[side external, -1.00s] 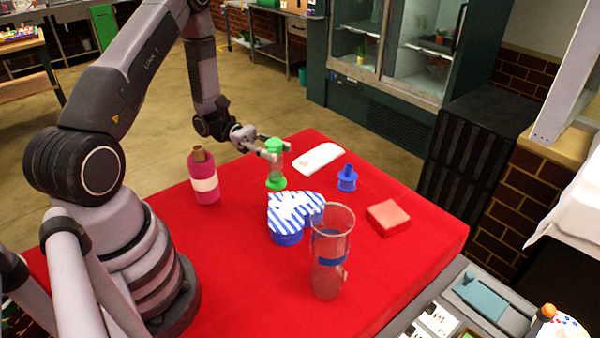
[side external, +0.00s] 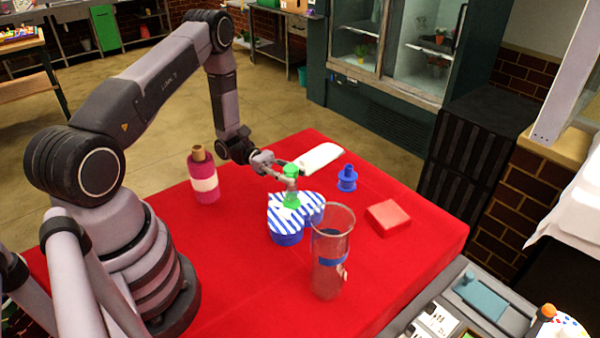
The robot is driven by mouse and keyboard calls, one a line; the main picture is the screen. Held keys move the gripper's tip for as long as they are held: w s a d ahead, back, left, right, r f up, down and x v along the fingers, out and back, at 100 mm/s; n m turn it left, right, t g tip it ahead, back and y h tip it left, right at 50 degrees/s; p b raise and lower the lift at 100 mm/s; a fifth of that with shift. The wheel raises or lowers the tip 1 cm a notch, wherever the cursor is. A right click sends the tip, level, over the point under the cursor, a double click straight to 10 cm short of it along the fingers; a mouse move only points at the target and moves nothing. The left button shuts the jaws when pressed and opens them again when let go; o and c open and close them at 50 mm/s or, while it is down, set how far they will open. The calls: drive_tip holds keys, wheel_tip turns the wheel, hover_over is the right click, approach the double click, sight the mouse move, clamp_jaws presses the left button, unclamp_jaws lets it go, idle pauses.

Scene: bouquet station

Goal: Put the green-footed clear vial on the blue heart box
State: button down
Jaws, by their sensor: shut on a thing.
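The clear vial (side external: 291,186) with a green cap and green foot is upright, with its foot at the top of the blue heart box (side external: 287,238). Whether the foot touches the lid or hovers just over it, I cannot tell. The heart box has a blue-and-white striped lid and stands on the red cloth. My gripper (side external: 281,170) is shut on the vial near its cap, reaching in from the left.
A tall clear vase (side external: 328,275) with a blue band stands close in front of the box. A pink bottle (side external: 204,182) is at left. A white folded cloth (side external: 318,157), a blue stamp-like piece (side external: 347,179) and a red block (side external: 388,218) lie behind and right on the red table (side external: 400,270).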

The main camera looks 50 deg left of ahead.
drive_tip(key=c, duration=0.8)
unclamp_jaws()
